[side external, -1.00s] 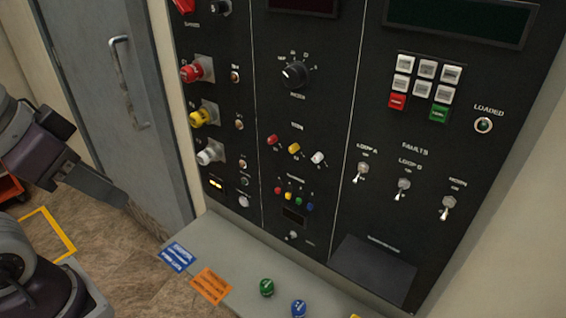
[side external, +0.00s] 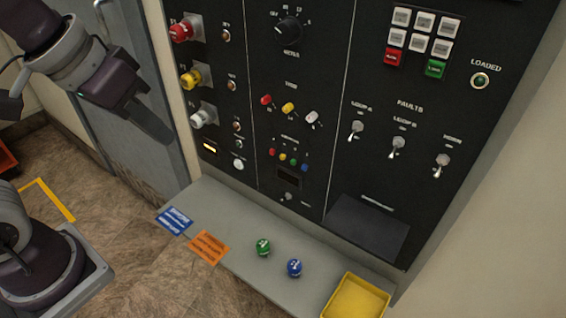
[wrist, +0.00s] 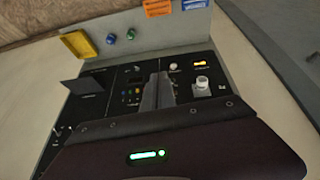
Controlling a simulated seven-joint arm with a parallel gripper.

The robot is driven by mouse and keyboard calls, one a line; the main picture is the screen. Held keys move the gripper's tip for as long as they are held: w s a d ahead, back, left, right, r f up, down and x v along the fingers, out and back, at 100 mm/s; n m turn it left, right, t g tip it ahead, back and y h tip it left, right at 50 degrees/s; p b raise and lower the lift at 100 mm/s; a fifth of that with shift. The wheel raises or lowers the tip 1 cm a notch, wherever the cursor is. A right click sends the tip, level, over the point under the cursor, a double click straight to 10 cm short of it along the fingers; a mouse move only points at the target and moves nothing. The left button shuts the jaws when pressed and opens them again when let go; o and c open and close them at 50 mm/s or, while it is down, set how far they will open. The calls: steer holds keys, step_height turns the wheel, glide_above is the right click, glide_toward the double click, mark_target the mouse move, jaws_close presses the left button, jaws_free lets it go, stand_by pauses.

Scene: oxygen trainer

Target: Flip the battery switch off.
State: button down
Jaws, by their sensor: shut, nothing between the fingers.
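The black control panel (side external: 330,175) bears several toggles. Lever toggles for Loop A (side external: 356,130), Loop B (side external: 398,145) and a third (side external: 442,165) sit at its right. A small toggle (side external: 287,196) sits low in the middle column; its label is too small to read. It seems to show in the wrist view (wrist: 138,68). I cannot tell which one is the battery switch or its position. My gripper (side external: 168,138) is shut and empty, left of the panel, before the grey door, touching no switch. Its fingers also show in the wrist view (wrist: 160,77).
Red, yellow and white knobs (side external: 203,116) stick out at the panel's left edge. The grey ledge (side external: 230,215) below carries a green knob (side external: 263,247), a blue knob (side external: 294,267) and a yellow tray (side external: 356,298). A dark box (side external: 365,228) juts out at the lower right.

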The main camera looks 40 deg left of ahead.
mark_target(284, 199)
steer(key=w+d+f+n+g, duration=0.1)
steer(key=w+d+f, duration=0.8)
steer(key=w, duration=0.2)
steer(key=shift+w+d+h, duration=0.15)
steer(key=shift+w+h, duration=0.05)
steer(key=shift+h, duration=0.2)
steer(key=x, duration=1)
steer(key=shift+s, duration=0.1)
